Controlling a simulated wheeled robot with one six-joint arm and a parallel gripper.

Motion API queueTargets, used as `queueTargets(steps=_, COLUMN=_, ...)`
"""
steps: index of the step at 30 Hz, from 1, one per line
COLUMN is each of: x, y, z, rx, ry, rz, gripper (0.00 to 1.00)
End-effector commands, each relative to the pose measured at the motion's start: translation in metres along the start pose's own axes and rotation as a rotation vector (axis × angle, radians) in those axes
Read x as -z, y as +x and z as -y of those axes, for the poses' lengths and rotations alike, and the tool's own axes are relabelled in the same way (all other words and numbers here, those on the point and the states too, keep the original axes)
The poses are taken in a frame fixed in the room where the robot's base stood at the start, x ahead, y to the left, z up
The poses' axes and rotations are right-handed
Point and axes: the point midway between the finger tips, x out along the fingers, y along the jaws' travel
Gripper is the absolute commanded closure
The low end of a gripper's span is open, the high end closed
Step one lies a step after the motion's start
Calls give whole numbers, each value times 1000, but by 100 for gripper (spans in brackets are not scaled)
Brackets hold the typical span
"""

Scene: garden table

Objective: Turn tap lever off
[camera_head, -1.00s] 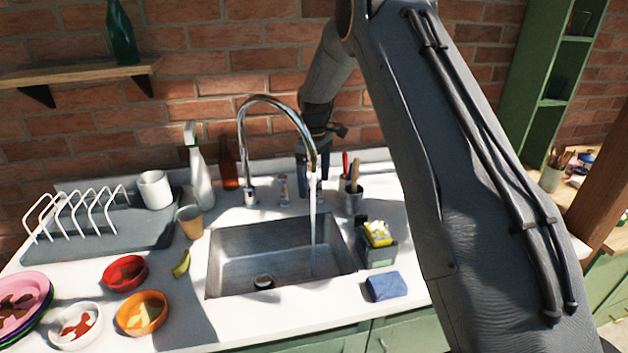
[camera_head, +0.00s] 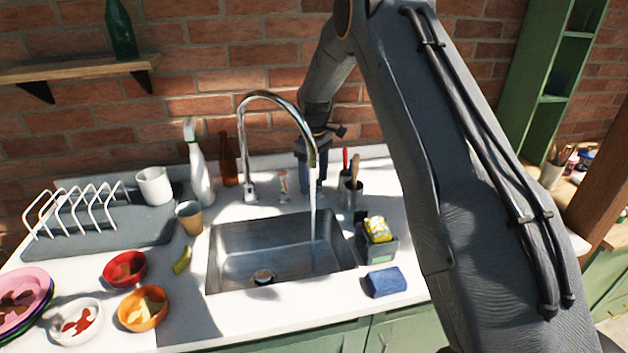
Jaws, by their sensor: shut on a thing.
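The chrome tap (camera_head: 262,97) arches over the steel sink (camera_head: 228,262) from its base behind the left part of the basin. Water (camera_head: 313,235) runs from its spout down into the sink. A small tap lever (camera_head: 284,186) stands on the counter just right of the tap base. My gripper (camera_head: 311,182) points down behind the spout, just right of the lever, with its fingers partly hidden by the spout and water. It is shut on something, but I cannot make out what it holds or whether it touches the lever.
A utensil holder (camera_head: 352,195) stands close right of my gripper. A spray bottle (camera_head: 199,170), brown bottle (camera_head: 228,160), cup (camera_head: 189,217), bowls (camera_head: 143,309) and dish rack (camera_head: 95,240) fill the left.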

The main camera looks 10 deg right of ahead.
Motion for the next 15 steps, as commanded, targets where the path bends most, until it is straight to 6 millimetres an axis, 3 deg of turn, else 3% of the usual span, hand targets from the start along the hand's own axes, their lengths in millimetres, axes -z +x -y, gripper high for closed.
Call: queueTargets(steps=15, x=8, y=1, z=-2, rx=-1, ry=383, rz=-1, gripper=57)
